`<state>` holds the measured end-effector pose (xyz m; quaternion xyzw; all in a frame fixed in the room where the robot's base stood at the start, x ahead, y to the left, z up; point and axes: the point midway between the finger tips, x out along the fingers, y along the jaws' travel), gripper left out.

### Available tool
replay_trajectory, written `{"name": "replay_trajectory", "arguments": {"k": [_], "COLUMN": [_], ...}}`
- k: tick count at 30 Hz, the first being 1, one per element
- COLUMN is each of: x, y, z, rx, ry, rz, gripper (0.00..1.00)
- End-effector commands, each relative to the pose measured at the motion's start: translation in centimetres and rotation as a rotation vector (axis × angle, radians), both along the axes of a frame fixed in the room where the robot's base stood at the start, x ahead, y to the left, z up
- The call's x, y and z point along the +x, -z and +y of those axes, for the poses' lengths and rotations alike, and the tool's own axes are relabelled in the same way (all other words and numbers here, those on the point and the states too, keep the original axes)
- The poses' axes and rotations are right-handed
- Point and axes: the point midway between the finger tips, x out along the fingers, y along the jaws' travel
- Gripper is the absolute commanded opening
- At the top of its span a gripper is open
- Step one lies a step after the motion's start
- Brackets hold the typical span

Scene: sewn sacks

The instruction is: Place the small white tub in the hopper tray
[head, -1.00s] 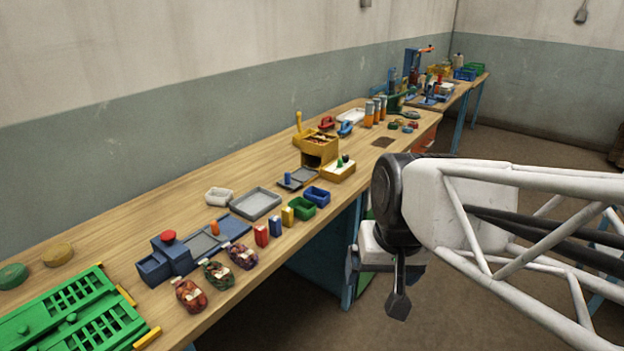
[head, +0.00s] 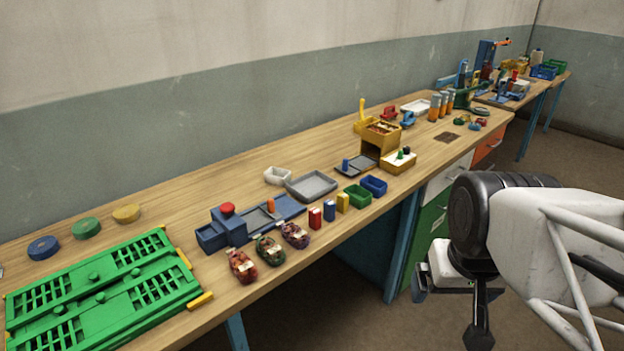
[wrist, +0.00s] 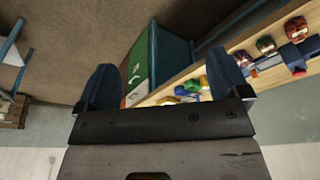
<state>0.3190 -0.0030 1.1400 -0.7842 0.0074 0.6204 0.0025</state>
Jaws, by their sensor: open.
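A small white tub (head: 278,175) stands on the wooden bench, at the back left corner of a flat grey tray (head: 312,186). A yellow box-like hopper (head: 380,137) with small items in its top stands farther right. A low dark grey tray (head: 357,165) lies at its left foot with a blue piece on it; I cannot tell which tray is the hopper tray. My gripper (wrist: 165,82) is open and empty, its two dark fingers wide apart. In the head view it hangs off the bench's front side, far from the tub.
Small sacks (head: 269,250), a blue station (head: 228,225), coloured blocks (head: 329,212), a green bin (head: 357,196) and a blue bin (head: 373,185) line the front edge. A green slotted fixture (head: 105,290) fills the left end. Bare wood lies behind the tub.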

Motion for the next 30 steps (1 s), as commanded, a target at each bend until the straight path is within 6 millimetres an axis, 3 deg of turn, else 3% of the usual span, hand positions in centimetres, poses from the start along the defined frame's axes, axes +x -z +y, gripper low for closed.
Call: {"name": "replay_trajectory", "arguments": {"k": [5,11,22,30], "x": [1.8,5.8,15.3,22.4], "y": [-0.7,-2.1,-4.4,-5.0], "z": [0.4,1.4,4.2,6.7], "rx": [0.003,0.011,0.029,0.039], "ry": [-0.032,-0.103,-0.27,-0.39], "rz": [0.002,0.004,-0.001,-0.005], "gripper": [0.94,0.94,0.94,0.94]}}
